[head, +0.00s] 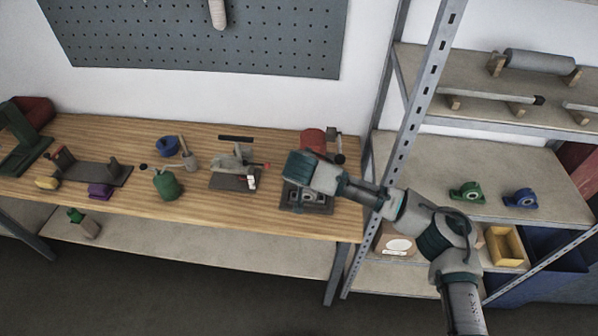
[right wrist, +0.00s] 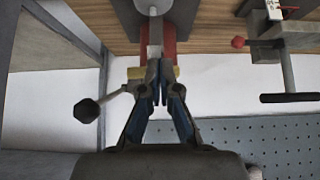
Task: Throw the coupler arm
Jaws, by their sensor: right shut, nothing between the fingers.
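A machine with a red housing (head: 313,140) stands on the right end of the wooden workbench, partly hidden by my right arm. A short lever with a dark ball knob (head: 340,158) sticks out at its right side. In the right wrist view the lever's dark knob (right wrist: 86,110) is to the left of my right gripper (right wrist: 160,98), apart from it. I cannot tell for sure which part is the coupler arm. My right gripper is shut and empty, its tips close to the machine's grey and red parts; whether they touch is unclear. My left gripper is out of view.
A clamp-like fixture (head: 238,172) with a red-tipped rod stands left of the machine. A green pot (head: 167,186), blue bowl (head: 166,146) and grey bracket (head: 95,172) lie farther left. A metal shelf post (head: 415,110) rises close right of the bench. The bench's front strip is mostly clear.

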